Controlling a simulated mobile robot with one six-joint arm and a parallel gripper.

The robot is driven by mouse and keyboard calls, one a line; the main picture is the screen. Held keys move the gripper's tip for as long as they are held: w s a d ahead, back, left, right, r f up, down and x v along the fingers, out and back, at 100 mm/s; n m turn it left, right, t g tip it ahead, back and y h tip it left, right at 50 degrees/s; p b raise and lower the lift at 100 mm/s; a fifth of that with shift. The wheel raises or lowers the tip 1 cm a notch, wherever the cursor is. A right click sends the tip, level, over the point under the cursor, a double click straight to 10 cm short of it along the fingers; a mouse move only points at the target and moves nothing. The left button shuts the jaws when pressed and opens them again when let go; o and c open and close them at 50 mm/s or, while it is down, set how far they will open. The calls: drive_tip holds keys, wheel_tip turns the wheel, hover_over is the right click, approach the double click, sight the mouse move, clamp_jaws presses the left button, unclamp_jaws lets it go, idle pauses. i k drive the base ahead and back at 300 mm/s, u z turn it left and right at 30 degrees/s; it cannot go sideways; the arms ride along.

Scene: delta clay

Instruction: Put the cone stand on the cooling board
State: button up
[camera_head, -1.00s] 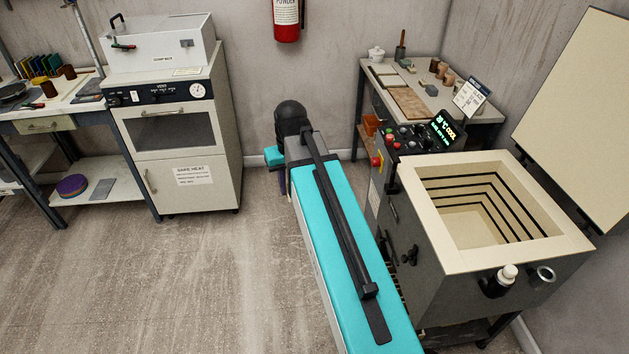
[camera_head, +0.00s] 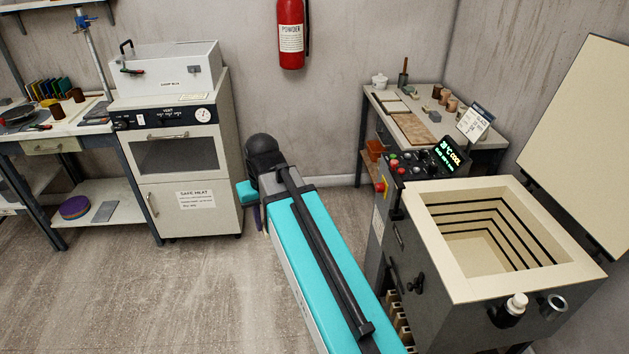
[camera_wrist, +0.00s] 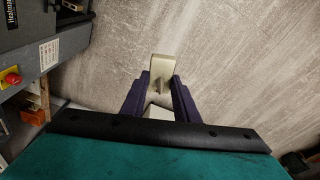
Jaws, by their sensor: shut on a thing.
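My gripper (camera_wrist: 161,90) has two dark purple fingers and is shut on a small pale beige block-like piece, the cone stand (camera_wrist: 161,68), held above the floor in the wrist view. Part of the piece shows between and beyond the fingertips. In the head view my arm hides most of the gripper, and the cone stand cannot be made out there. A flat brown board (camera_head: 412,128), which looks like the cooling board, lies on the table at the back right, apart from my gripper.
The open kiln (camera_head: 497,240) stands at right, its lid (camera_head: 575,130) raised. The back table (camera_head: 440,100) also carries small pots, tiles and a sign card (camera_head: 474,122). A white oven cabinet (camera_head: 180,160) and workbench (camera_head: 60,125) stand at left. The floor between is clear.

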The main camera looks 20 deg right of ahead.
sight(414, 127)
drive_tip(key=z, duration=0.05)
drive_tip(key=i, duration=1.2)
drive_tip(key=z, duration=0.5)
drive_tip(key=i, duration=1)
drive_tip(key=z, duration=0.25)
